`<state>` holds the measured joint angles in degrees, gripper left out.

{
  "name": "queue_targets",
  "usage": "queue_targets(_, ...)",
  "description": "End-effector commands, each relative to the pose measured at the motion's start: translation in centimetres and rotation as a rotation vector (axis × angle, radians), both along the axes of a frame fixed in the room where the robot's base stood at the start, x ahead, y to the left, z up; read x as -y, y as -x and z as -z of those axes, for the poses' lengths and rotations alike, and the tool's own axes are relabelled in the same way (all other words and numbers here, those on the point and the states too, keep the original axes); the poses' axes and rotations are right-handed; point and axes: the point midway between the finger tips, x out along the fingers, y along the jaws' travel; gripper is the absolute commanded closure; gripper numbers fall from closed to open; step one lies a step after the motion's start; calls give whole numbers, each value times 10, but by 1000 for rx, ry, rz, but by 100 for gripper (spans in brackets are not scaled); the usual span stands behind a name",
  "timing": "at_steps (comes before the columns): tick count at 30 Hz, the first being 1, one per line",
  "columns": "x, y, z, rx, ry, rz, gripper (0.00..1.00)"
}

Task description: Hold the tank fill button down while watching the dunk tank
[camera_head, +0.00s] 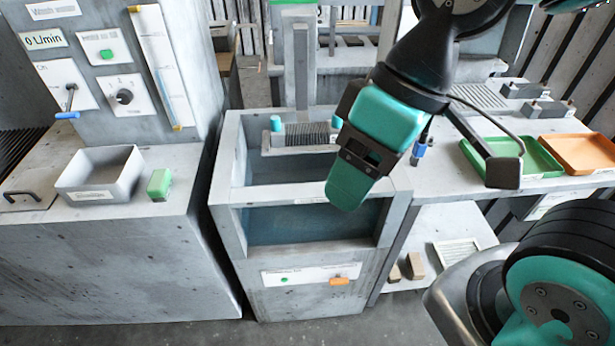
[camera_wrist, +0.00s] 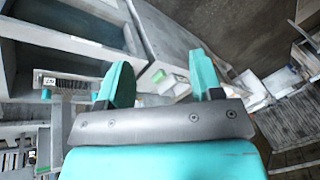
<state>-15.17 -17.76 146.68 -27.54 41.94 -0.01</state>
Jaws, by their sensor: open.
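The dunk tank (camera_head: 232,205) is a grey open-topped box with a dark window in its front, in the middle of the head view. Another green button (camera_head: 107,54) is on the left panel. I cannot read which is the tank fill button. My gripper (camera_head: 350,185) is open and empty, in front of the tank's right rim in the head view; its teal fingers show apart in the wrist view (camera_wrist: 160,65).
A grey bin (camera_head: 68,188) and a loose green block (camera_head: 159,184) stand on the left counter. A comb-like rack (camera_head: 305,136) lies across the tank. Green (camera_head: 535,150) and orange (camera_head: 575,140) trays are on the right bench. Open floor lies before the tank.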

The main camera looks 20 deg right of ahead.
Motion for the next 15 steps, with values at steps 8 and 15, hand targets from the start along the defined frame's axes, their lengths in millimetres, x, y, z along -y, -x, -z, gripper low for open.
queue_targets(8,0,0,0,0,0,0,56)
queue_targets(15,0,0,0,0,0,0,100)
